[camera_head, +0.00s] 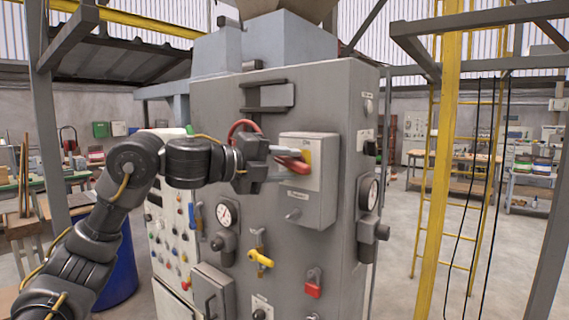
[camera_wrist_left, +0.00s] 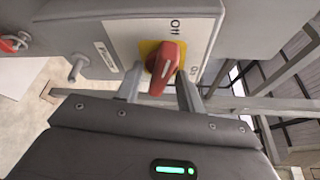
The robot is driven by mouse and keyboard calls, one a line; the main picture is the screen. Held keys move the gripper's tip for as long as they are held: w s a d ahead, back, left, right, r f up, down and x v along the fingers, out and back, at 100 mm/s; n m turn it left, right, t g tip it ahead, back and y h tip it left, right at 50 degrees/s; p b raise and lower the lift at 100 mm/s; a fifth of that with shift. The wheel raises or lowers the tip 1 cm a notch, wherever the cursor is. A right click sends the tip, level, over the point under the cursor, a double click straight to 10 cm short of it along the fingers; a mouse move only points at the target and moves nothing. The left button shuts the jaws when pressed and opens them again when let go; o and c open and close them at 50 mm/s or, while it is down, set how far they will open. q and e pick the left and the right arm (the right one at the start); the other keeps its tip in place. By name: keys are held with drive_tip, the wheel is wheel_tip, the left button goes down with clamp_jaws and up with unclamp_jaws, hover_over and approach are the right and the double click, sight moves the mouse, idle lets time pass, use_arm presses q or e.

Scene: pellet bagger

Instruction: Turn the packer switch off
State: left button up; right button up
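The packer switch is a red rotary handle (camera_wrist_left: 164,68) on a yellow plate (camera_wrist_left: 150,47), mounted on a grey box (camera_head: 313,208) on the machine's front. It also shows in the head view as a red handle (camera_head: 294,165). My left gripper (camera_wrist_left: 160,84) is at the switch, its two fingers apart, one on each side of the red handle. I cannot tell whether either finger touches it. In the wrist view the handle is slightly tilted, and a label with "Off" lettering is above it. My right gripper is in neither view.
The grey machine cabinet (camera_head: 350,100) carries gauges (camera_head: 227,212), a yellow valve handle (camera_head: 260,258) and a red lever (camera_head: 313,288) below the box. A yellow post (camera_head: 446,150) stands to the right.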

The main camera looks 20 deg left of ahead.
use_arm(q)
drive_tip(key=c, duration=0.5)
drive_tip(key=shift+f+n+h+b, duration=0.4)
drive_tip(key=shift+n+b, duration=0.5)
drive_tip(key=shift+b, duration=0.3)
drive_tip(key=shift+r+n+t, duration=0.25)
drive_tip(key=shift+n+t, duration=0.15)
drive_tip(key=shift+n, duration=0.2)
drive_tip(key=o, duration=0.6)
drive_tip(key=shift+r, duration=0.1)
